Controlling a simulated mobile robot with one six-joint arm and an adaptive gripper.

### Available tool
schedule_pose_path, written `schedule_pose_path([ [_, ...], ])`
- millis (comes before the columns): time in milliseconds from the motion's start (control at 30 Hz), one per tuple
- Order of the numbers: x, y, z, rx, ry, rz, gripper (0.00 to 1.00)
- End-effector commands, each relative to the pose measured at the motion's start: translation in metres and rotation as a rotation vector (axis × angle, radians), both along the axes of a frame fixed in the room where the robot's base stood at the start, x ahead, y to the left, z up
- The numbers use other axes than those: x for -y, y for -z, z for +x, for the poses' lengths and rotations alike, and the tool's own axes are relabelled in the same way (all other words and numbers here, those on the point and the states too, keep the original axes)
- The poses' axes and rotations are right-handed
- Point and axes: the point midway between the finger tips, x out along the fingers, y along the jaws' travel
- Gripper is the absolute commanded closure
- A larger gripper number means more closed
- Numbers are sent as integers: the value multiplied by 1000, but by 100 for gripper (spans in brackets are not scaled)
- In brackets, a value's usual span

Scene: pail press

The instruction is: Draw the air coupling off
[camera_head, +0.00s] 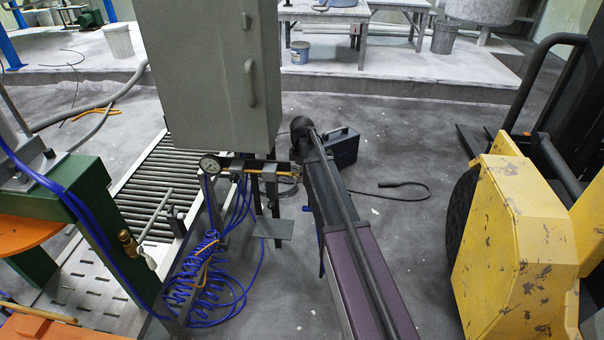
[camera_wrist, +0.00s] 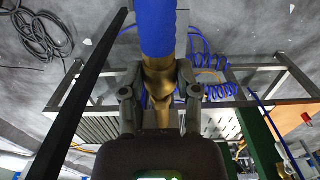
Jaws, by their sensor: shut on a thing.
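The air coupling (camera_wrist: 157,82) is a brass fitting between my fingers in the wrist view, with a thick blue part (camera_wrist: 157,28) in line beyond it. My gripper (camera_wrist: 159,76) is shut on the brass, one finger on each side. In the head view, a brass air line (camera_head: 255,166) with a round gauge (camera_head: 209,165) runs below the grey cabinet, and my arm reaches its right end. My fingers and the coupling are hard to make out there. Whether the coupling is still joined to the line cannot be told.
The grey cabinet (camera_head: 200,75) stands above and left of my arm's end. Coiled blue hose (camera_head: 205,275) hangs below the air line. A roller conveyor (camera_head: 145,190) is at left, a yellow truck (camera_head: 520,245) at right. A dark case (camera_head: 343,149) and a black cable lie on the floor.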

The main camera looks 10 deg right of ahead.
Motion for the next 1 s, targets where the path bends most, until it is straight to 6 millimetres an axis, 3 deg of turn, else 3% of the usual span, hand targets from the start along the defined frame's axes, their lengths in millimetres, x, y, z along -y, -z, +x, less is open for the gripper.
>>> schedule_pose_path([
  [467, 2, 0, 0, 1, 0, 1, 100],
  [1000, 19, 0, -6, 1, 1, 1, 100],
])
